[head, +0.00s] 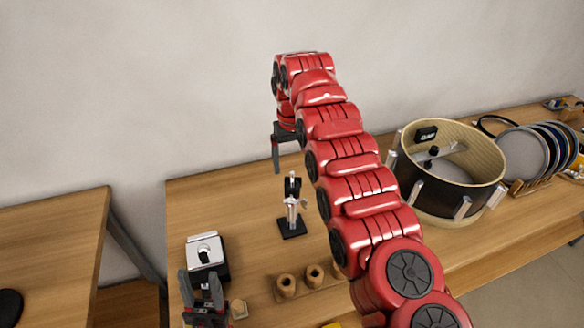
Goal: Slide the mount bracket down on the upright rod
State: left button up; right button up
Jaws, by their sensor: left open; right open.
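A small stand with an upright rod (293,174) is on the wooden table on a black base (292,228). A silver mount bracket (292,206), with a part sticking out to the right, sits low on the rod. A black block (292,187) is around the rod above it. My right gripper (287,154) is open, above and behind the stand in the picture, apart from it; its right side is partly hidden by my red arm. My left gripper (203,292) is open at the front left, in front of a silver-and-black device (206,255).
A wooden holder (310,292) with round cups stands in front of the stand. A drum shell (452,168) stands right of my arm, with a rack of round discs (540,155) beyond it. The table (225,198) is clear left of the stand.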

notch_tip(320, 180, up, 10)
jog(key=p, duration=0.8)
